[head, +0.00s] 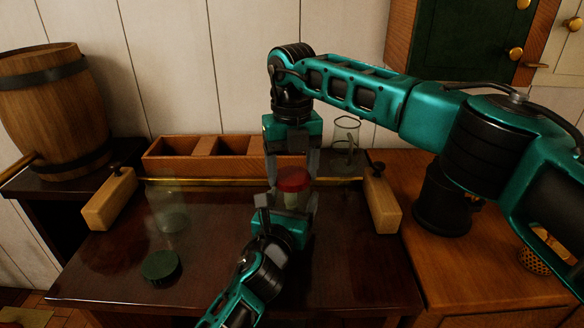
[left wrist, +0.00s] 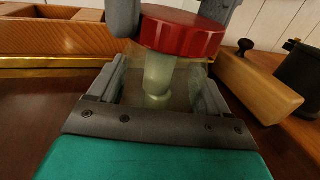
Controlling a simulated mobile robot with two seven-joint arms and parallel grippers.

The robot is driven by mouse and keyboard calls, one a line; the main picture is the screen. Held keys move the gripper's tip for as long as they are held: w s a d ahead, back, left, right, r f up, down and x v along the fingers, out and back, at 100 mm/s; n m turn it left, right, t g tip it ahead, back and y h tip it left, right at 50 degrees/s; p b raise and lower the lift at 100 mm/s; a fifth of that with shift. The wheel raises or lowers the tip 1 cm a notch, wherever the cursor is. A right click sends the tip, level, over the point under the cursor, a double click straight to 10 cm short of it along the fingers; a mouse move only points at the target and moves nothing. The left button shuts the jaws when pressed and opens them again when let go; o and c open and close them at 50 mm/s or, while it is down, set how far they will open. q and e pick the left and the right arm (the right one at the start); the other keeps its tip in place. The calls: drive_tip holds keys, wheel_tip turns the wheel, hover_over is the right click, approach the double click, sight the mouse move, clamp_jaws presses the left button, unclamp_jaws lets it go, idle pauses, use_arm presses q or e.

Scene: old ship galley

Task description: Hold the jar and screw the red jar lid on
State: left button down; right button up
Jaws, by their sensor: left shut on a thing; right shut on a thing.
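The red jar lid (head: 293,179) is a ribbed disc, also large in the left wrist view (left wrist: 183,33). My right gripper (head: 291,176) points down from above and is shut on the lid. The jar (left wrist: 158,78) is clear glass with something pale greenish inside. My left gripper (left wrist: 156,88) is shut around the jar, with one finger on each side; in the head view it comes up from below. The lid sits level right over the jar's top. I cannot tell whether any gap is left between them. The gripper fingers hide much of the jar in the head view.
A clear glass jar (head: 170,212) and a green lid (head: 162,266) are left on the dark table. Behind are a brass rail (head: 220,182), a wooden compartment box (head: 180,163) and a glass vessel (head: 346,140). Wooden blocks (head: 110,199) (head: 382,203) flank the table.

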drive_tip(key=shift+m, duration=0.3)
drive_tip(key=o, duration=1.2)
drive_tip(key=shift+c, duration=0.2)
drive_tip(key=shift+r, duration=2.25)
drive_tip(key=shift+c, duration=0.3)
drive_tip(key=n, duration=0.1)
drive_tip(key=r+n, duration=0.1)
drive_tip(key=n, duration=0.3)
drive_tip(key=shift+r, duration=0.4)
drive_tip(key=n, duration=0.2)
drive_tip(key=r+n, duration=0.1)
drive_tip(key=n, duration=0.3)
drive_tip(key=shift+r, duration=0.35)
